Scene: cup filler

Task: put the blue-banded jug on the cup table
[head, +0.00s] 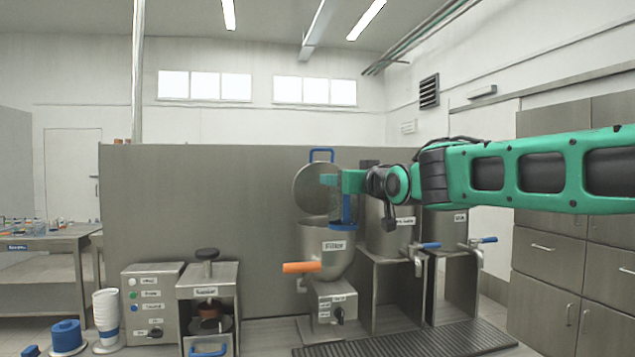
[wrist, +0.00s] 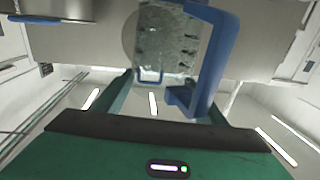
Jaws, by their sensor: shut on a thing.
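My gripper (head: 333,180) is raised above the steel filler bowl (head: 318,248). It is shut on a blue angular handle (head: 346,209), which fills the middle right of the wrist view (wrist: 221,60). I take this handle to belong to the blue-banded jug. A clear, dark-specked surface (wrist: 172,42) beside it looks like the jug's body. The jug's band, contents and exact tilt cannot be made out. A steel table (head: 45,238) with small coloured items and a blue label stands at the far left. I cannot read the label, so I cannot tell if it is the cup table.
The filler's round lid (head: 312,188) stands open behind my gripper. Two steel tanks with blue-handled taps (head: 430,246) stand to the right. A control box (head: 150,300), a sealer (head: 207,290), a white cup stack (head: 106,306) and a blue part (head: 66,333) stand at the lower left.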

